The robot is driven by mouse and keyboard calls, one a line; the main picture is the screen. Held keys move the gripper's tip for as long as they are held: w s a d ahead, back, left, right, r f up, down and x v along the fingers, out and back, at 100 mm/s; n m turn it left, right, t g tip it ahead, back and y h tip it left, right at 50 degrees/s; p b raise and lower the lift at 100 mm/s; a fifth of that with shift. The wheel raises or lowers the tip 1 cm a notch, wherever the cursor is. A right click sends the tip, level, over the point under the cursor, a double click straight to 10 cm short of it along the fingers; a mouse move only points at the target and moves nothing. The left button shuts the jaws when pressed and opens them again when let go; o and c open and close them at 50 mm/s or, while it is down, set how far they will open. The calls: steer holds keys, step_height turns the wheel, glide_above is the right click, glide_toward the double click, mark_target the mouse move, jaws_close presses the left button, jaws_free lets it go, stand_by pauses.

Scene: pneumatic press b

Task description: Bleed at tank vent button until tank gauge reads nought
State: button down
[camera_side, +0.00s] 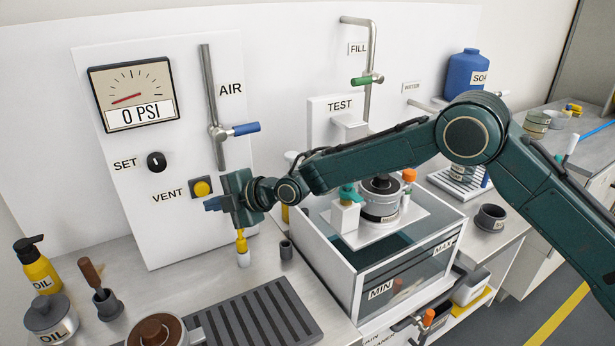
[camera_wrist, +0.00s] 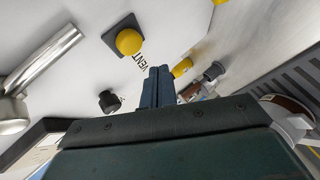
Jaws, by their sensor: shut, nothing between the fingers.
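The yellow vent button (camera_side: 202,188) sits on a dark square plate on the white panel, beside the label VENT. It also shows in the wrist view (camera_wrist: 129,41), standing out from its plate. The gauge (camera_side: 135,93) at the panel's upper left reads 0 PSI, with its red needle at the low left of the dial. My gripper (camera_side: 212,204) is just below and right of the button in the side view, apart from it as far as I can tell. Its blue fingers (camera_wrist: 158,82) are closed together and empty in the wrist view.
The black SET knob (camera_side: 156,162) and the AIR valve with its blue handle (camera_side: 240,129) share the panel. A glass-walled tank (camera_side: 400,270) stands right of my gripper. A yellow-topped bottle (camera_side: 242,248) and a small dark cup (camera_side: 286,250) stand below it.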

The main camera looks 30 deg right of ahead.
steer(key=shift+s, duration=1.15)
steer(key=s+d+r+m+g+h, duration=0.15)
steer(key=s+d+r+m, duration=0.35)
steer(key=s+d+r, duration=0.5)
steer(key=s+d+r+m+h, duration=0.3)
steer(key=s+d+r+m, duration=0.4)
steer(key=d, duration=0.5)
steer(key=s+d+m+g+h, duration=0.1)
steer(key=s+d+m, duration=0.2)
steer(key=s, duration=0.6)
steer(key=s+d+f+m+g+h, duration=0.1)
steer(key=s+d+m, duration=0.2)
steer(key=s+d, duration=0.3)
steer(key=s+d+m+g+h, duration=0.1)
steer(key=s+d+m, duration=0.3)
steer(key=s, duration=0.9)
steer(key=shift+s+d+f+h, duration=0.3)
steer(key=shift+d+f+h, duration=0.05)
steer(key=shift+d+h, duration=0.1)
